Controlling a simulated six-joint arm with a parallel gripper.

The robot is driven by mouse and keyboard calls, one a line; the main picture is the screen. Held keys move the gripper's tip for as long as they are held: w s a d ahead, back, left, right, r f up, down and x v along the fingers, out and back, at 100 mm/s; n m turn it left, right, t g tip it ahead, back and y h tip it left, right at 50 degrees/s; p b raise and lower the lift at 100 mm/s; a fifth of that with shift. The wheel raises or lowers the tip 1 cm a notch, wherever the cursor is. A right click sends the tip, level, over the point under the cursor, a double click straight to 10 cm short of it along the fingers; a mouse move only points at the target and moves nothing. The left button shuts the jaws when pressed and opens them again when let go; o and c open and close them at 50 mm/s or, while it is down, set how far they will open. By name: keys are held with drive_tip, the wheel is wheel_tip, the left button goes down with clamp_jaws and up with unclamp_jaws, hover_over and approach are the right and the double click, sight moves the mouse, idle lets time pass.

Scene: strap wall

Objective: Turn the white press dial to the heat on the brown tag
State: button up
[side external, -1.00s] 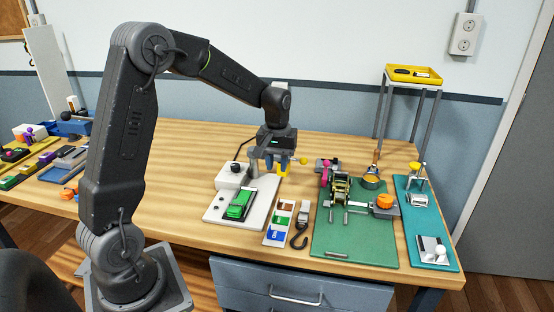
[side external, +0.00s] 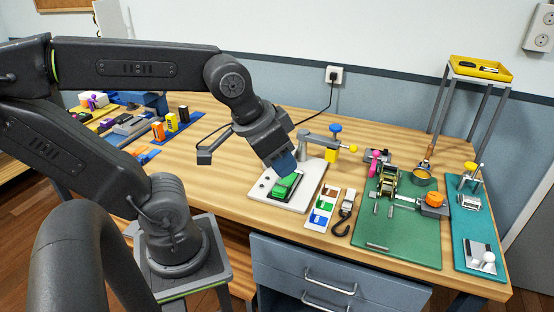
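The press has a white base plate (side external: 299,202) with a green block (side external: 286,186) on it. A grey arm with a blue knob (side external: 335,128) and yellow parts (side external: 331,155) stands at its back right. My gripper (side external: 282,165) points down over the back left of the plate, close to the green block. It hides the press's white box and dial, so the dial's setting cannot be seen. Whether the fingers touch the dial, or are open or shut, cannot be told. The brown tag (side external: 333,192) is at the top of a white strip, above a green and a blue tag.
A black hook strap (side external: 345,213) lies beside the tag strip. A green mat (side external: 401,245) with a ratchet fixture and a teal mat (side external: 464,228) lie to the right. A yellow tray (side external: 481,67) stands on a tall stand. Several coloured blocks crowd the far left.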

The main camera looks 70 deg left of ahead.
drive_tip(key=shift+s+d, duration=0.15)
drive_tip(key=shift+s, duration=0.15)
drive_tip(key=shift+o, duration=0.6)
drive_tip(key=shift+f, duration=0.1)
drive_tip(key=o, duration=0.5)
drive_tip(key=shift+g, duration=0.3)
drive_tip(key=w+a, duration=0.4)
drive_tip(key=shift+w+a, duration=0.1)
drive_tip(key=shift+w, duration=0.25)
drive_tip(key=shift+c, duration=0.2)
drive_tip(key=shift+m+g, duration=0.3)
drive_tip(key=w+a, duration=0.1)
drive_tip(key=a, duration=0.1)
drive_tip(key=w+a, duration=0.2)
drive_tip(key=a, duration=0.1)
drive_tip(key=w+a, duration=0.2)
drive_tip(key=a, duration=0.1)
drive_tip(key=shift+a+f, duration=0.15)
drive_tip(key=shift+f, duration=0.15)
drive_tip(key=a+f, duration=0.3)
drive_tip(key=a, duration=0.8)
drive_tip(key=a+f, duration=0.3)
drive_tip(key=a, duration=0.7)
drive_tip(key=x, duration=1.4)
drive_tip(key=shift+w+r, duration=0.2)
drive_tip(key=shift+w, duration=0.2)
